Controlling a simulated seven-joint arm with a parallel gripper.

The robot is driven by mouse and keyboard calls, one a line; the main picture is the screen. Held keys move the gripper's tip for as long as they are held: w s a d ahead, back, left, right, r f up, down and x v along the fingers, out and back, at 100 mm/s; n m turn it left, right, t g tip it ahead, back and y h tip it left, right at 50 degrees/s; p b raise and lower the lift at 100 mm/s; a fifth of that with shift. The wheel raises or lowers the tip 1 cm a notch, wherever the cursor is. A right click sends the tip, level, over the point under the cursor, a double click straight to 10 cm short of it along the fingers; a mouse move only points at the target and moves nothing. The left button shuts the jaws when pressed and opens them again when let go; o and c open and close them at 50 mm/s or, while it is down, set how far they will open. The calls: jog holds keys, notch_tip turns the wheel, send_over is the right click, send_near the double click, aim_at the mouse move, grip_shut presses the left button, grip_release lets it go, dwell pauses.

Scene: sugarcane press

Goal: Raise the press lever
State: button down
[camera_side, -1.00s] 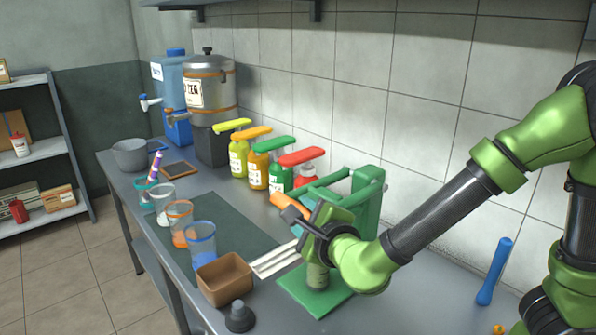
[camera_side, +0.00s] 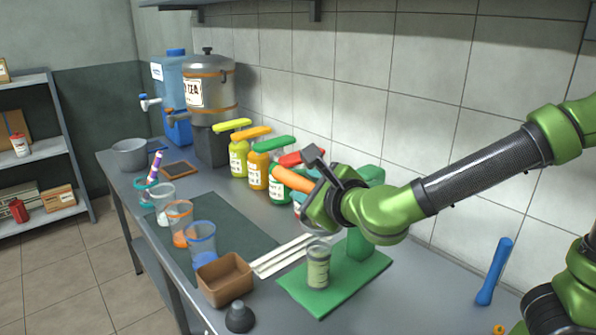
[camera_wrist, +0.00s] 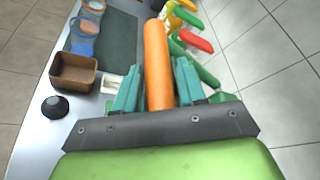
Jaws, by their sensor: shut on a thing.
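The press lever's orange handle (camera_side: 293,180) sticks out to the left of my gripper (camera_side: 318,178) in the side view. In the wrist view the orange handle (camera_wrist: 157,62) runs between the two teal fingers of my gripper (camera_wrist: 157,88), which are shut on it. The green press (camera_side: 358,242) stands on its green base plate (camera_side: 345,290), its upper part mostly hidden behind my gripper and wrist. A clear cup with pale green contents (camera_side: 318,264) stands upright on the base plate.
A brown box (camera_side: 224,279), a dark knob-like object (camera_side: 240,316) and white strips (camera_side: 284,256) are left of the press. Pump bottles (camera_side: 258,166) line the wall behind. A blue stick (camera_side: 494,271) stands at right. Several cups stand on the dark mat (camera_side: 240,225).

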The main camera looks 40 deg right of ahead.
jog(key=d+r+m+y, duration=0.6)
jog(key=d+r+m, duration=0.2)
jog(key=d+r, duration=0.6)
jog(key=shift+d+m+g, duration=0.3)
jog(key=shift+d+m, duration=0.1)
jog(key=shift+d, duration=0.95)
jog(key=shift+f, duration=0.1)
jog(key=c, duration=0.9)
grip_release()
jog(key=shift+o, duration=0.5)
jog(key=shift+s+r, duration=0.1)
jog(key=shift+r, duration=0.1)
